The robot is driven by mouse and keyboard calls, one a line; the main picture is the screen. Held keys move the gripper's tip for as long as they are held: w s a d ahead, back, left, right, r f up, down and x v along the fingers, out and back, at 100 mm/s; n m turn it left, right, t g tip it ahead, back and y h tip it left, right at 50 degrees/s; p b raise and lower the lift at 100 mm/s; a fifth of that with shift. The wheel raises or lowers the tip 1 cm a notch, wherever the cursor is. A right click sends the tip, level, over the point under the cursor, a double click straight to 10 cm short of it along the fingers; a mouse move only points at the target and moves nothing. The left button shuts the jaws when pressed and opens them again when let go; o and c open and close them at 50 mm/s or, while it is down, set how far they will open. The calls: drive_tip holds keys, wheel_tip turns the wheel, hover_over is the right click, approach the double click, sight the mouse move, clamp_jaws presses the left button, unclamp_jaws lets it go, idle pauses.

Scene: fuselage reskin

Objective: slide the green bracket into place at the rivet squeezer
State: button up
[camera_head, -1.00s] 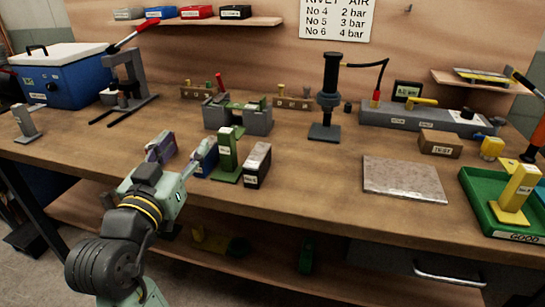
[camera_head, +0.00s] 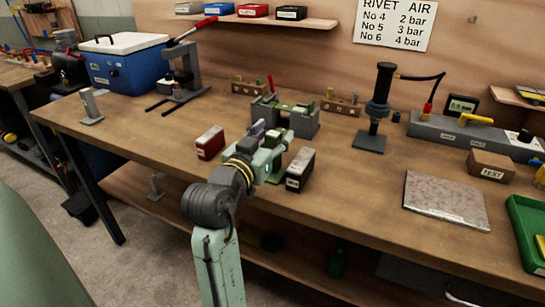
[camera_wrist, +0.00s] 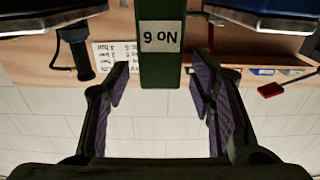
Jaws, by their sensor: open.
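The green bracket (camera_wrist: 162,75) stands upright in the wrist view, with an upside-down "No 6" label. In the head view my arm and gripper largely hide it, and part of its green base (camera_head: 275,178) shows. My gripper (camera_wrist: 160,88) is open, with one purple-padded finger either side of the bracket's line. A gap shows on both sides, and I see no contact. In the head view my gripper (camera_head: 271,136) is over the bench at the bracket. A black upright tool with a hose (camera_head: 378,105), apparently the rivet squeezer, stands to the right.
A red block (camera_head: 210,143) and a dark block (camera_head: 300,169) stand left and right of my gripper. A grey and green fixture (camera_head: 300,122) stands behind it. A speckled plate (camera_head: 446,200) lies at right; bench between it and the dark block is clear.

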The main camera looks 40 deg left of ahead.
drive_tip(key=shift+w, duration=0.15)
clamp_jaws()
idle(0.6)
idle(0.4)
